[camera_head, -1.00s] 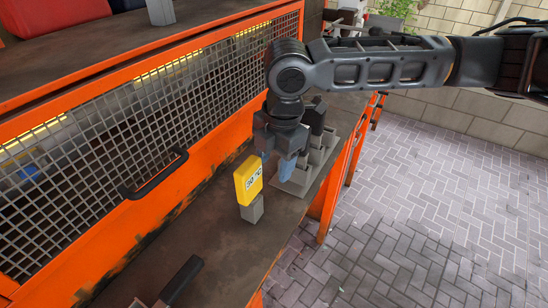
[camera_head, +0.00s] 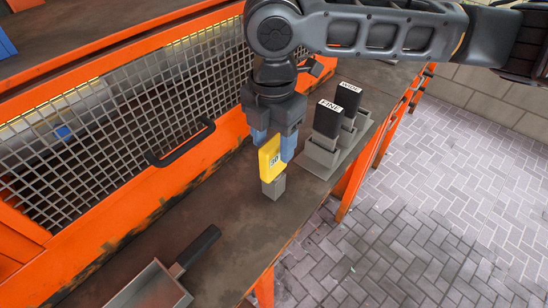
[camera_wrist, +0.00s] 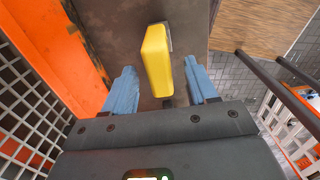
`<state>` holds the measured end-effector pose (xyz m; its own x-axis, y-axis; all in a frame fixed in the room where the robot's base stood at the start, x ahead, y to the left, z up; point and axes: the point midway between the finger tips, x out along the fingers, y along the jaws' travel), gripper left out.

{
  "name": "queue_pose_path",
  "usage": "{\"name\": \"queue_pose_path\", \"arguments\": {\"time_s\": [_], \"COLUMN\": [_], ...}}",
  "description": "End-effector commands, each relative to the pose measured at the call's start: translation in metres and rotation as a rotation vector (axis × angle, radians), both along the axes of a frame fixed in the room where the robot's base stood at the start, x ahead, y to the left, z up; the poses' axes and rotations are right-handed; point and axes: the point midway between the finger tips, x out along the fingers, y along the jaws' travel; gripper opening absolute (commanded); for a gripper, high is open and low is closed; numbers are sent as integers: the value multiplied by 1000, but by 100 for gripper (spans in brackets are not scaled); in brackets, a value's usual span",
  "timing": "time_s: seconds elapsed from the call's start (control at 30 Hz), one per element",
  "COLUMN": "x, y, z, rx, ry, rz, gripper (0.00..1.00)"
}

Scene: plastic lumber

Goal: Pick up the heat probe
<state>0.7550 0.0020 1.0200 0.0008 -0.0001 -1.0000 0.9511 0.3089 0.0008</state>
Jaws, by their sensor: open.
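In the wrist view the yellow probe (camera_wrist: 157,60) stands between and slightly ahead of the two blue fingers (camera_wrist: 163,90), with a gap on either side. The probe's far side is hidden.
A grey holder (camera_head: 322,157) with black blocks marked FINE and WIDE stands just right of my gripper. A grey tray with a black handle (camera_head: 155,288) lies at the front left. The orange mesh guard (camera_head: 110,140) with a black handle rises at the left.

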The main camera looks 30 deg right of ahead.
Motion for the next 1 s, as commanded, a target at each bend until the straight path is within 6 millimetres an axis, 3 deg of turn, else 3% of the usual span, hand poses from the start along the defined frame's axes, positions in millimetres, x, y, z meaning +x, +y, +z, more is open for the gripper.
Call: {"name": "queue_pose_path", "arguments": {"time_s": [0.3,0.57,1.0], "x": [1,1,1], "y": [-2,-2,-2], "z": [-42,-45,-45], "rx": [0,0,0], "ry": [2,1,1], "rz": [-1,0,0], "gripper": [57,56,14]}}
